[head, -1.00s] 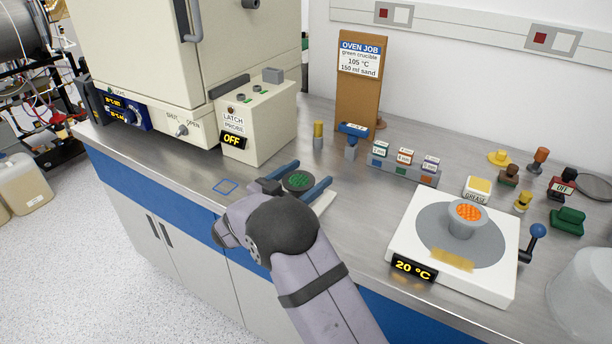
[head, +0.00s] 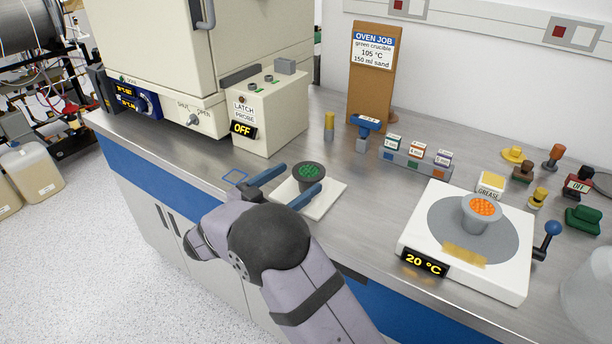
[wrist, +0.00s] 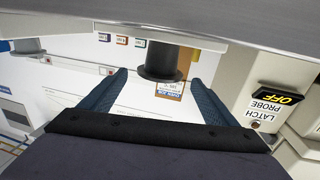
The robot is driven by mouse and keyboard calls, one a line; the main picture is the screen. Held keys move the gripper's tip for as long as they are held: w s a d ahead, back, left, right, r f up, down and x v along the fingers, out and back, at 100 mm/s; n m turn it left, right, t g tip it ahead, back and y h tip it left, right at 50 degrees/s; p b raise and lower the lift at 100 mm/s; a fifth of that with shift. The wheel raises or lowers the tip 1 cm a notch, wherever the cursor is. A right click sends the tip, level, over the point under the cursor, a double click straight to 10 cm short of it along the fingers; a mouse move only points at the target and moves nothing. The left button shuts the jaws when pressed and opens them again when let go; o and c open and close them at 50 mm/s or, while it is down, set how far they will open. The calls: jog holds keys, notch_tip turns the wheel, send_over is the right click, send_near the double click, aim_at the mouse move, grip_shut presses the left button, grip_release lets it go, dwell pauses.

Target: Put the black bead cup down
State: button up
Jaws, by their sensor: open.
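A dark grey cup with green beads (head: 311,175) stands upright on a white tile (head: 328,201) on the bench. I see no cup with black beads. My gripper (head: 300,180) is open, with one blue finger on either side near the cup; the near finger hides part of its lower side. In the wrist view, which is upside down, the dark cup (wrist: 160,65) shows between and beyond the open fingertips (wrist: 158,78). It looks apart from both fingers.
A blue square outline (head: 235,177) lies left of the gripper. A hotplate (head: 411,232) with a cup of orange beads (head: 482,213) stands right. The control box (head: 266,110) and oven are behind left. A block rack (head: 415,165) and sign board (head: 372,70) are behind.

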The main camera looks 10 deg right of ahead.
jog(key=shift+v, duration=1.75)
